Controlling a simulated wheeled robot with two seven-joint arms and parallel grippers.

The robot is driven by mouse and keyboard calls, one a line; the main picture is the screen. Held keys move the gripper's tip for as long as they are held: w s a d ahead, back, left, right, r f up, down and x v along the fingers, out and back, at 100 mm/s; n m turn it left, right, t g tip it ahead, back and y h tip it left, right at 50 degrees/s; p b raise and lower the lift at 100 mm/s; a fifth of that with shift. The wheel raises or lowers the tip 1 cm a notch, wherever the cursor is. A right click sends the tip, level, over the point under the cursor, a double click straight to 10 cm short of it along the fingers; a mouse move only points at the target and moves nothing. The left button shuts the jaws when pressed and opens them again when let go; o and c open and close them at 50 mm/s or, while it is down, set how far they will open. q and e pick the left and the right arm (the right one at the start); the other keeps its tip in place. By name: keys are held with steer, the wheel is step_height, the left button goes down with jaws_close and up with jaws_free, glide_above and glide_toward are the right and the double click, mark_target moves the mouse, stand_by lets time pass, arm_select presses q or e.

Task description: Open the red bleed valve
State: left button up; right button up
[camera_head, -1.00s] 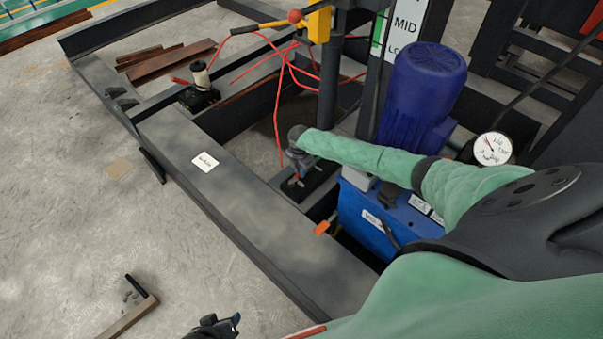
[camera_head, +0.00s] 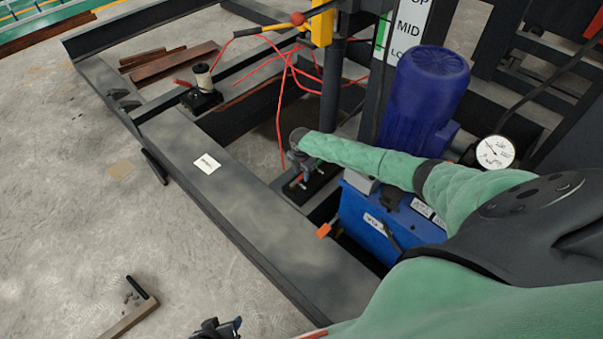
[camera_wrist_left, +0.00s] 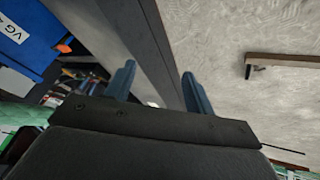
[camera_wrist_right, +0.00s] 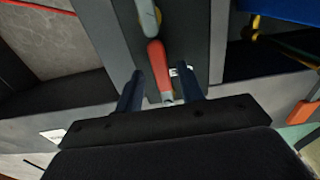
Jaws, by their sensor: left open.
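A red valve handle (camera_wrist_right: 158,65) shows in the right wrist view, on a dark plate, joined to a pale metal part. In the head view, part of this red handle (camera_head: 296,179) shows just below my right gripper (camera_head: 301,165). In the right wrist view my right gripper (camera_wrist_right: 160,88) is open, with one finger on each side of the handle's near end and narrow gaps visible. Whether it touches cannot be told. My left gripper (camera_head: 218,328) is at the bottom edge of the head view. In the left wrist view it (camera_wrist_left: 160,85) is open and empty.
A dark steel beam (camera_head: 240,210) runs along the left of the valve area. A blue tank (camera_head: 375,215) with a blue motor (camera_head: 425,95) stands at the right, with an orange handle (camera_head: 323,230) beside it. Red hoses (camera_head: 280,105) hang above. Concrete floor lies open at left.

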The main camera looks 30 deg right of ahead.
mark_target(302, 176)
step_height(302, 176, up, 7)
steer(key=shift+f, duration=0.1)
arm_select(q)
steer(key=shift+f, duration=0.65)
arm_select(e)
steer(key=shift+r, duration=0.5)
arm_select(q)
steer(key=shift+w+r, duration=0.15)
steer(key=shift+r, duration=0.1)
